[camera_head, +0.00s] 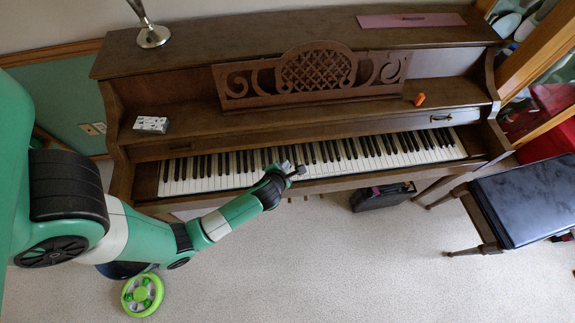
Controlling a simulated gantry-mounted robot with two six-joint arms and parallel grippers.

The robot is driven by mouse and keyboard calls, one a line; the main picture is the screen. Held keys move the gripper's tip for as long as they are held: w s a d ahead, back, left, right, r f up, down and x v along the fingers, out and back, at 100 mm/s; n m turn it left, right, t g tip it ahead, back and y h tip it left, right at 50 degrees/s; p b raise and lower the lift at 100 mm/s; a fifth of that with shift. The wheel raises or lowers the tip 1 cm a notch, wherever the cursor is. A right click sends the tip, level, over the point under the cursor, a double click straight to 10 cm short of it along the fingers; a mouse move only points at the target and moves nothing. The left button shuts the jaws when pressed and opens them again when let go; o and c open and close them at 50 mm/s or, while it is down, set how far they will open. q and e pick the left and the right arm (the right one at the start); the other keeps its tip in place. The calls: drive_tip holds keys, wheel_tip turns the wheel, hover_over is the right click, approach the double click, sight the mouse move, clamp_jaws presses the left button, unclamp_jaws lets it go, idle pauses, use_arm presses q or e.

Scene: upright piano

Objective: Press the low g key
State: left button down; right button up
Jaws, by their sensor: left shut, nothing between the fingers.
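The brown upright piano (190,102) stands across the upper middle, with its keyboard (215,176) facing me. My left arm reaches in from the left, and my left gripper (298,171) is over the front part of the keys near the middle of the keyboard. Its fingers are shut with nothing between them. I cannot tell whether it touches a key, and it hides a few keys. The low keys are at the left end of the keyboard, left of the gripper. The low g key cannot be told apart at this size. My right gripper is not in view.
A carved music stand (315,72) rises above the keys. A white box (151,124) and an orange object (419,99) rest on the piano. A black bench (525,200) stands at right. A black case (383,197) is on the floor below.

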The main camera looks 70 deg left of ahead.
use_arm(q)
wheel_tip(320, 180, down, 3)
drive_tip(key=shift+r+b, duration=0.1)
drive_tip(key=shift+b, duration=1.1)
wheel_tip(320, 180, down, 2)
drive_tip(key=shift+b, duration=0.5)
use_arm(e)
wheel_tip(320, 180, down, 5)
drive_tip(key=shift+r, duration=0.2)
use_arm(q)
drive_tip(key=shift+f, duration=0.5)
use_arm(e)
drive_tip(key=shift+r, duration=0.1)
use_arm(q)
drive_tip(key=shift+f, duration=0.6)
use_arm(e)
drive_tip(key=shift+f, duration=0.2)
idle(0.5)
use_arm(q)
drive_tip(key=shift+r+p, duration=1.05)
drive_tip(key=shift+p, duration=0.25)
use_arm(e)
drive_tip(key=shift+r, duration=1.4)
